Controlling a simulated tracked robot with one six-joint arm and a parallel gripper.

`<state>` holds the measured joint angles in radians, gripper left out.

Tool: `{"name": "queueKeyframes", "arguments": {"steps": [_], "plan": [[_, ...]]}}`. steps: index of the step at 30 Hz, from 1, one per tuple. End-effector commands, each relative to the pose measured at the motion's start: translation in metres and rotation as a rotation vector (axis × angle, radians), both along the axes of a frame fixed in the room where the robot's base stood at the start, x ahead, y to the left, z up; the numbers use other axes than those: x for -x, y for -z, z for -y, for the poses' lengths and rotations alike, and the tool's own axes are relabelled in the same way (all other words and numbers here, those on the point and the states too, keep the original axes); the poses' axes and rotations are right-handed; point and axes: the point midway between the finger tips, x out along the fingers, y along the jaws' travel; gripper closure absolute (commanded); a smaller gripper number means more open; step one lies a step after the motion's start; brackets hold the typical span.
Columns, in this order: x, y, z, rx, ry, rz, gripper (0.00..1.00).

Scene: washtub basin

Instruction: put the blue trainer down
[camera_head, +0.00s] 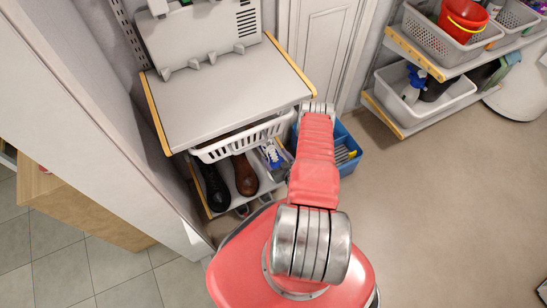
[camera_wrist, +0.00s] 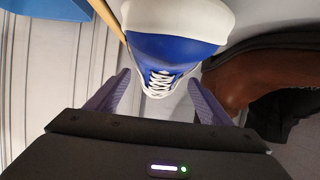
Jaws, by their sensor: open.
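The blue trainer (camera_wrist: 172,52), with white laces and a white sole edge, is straight ahead of my gripper (camera_wrist: 157,88) in the wrist view. My gripper is open, with one purple finger on each side of the laced part. I cannot tell whether the fingers touch it. In the head view the trainer (camera_head: 273,155) shows at the right end of the low shoe shelf (camera_head: 232,208), to the right of the brown shoe (camera_head: 246,176). My red arm hides part of that area and most of the gripper. The trainer's underside is hidden.
The brown shoe (camera_wrist: 262,75) is close on the right in the wrist view. A black shoe (camera_head: 214,187) stands farther left on the shelf. A white basket (camera_head: 242,138) hangs above, and a blue bin (camera_head: 348,150) is to the right. Open floor (camera_head: 440,200) lies right.

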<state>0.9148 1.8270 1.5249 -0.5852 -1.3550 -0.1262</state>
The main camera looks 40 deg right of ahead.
Motion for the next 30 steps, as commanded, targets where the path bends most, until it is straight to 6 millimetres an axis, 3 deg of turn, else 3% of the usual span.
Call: {"name": "queueKeyframes", "arguments": {"steps": [18,24,30], "plan": [[0.08,-0.034,-0.023,-0.002,0.003,0.0,0.26],[0.096,-0.041,-0.028,-0.001,0.001,-0.001,0.26],[0.1,-0.043,-0.031,-0.001,-0.002,0.0,0.26]]}}
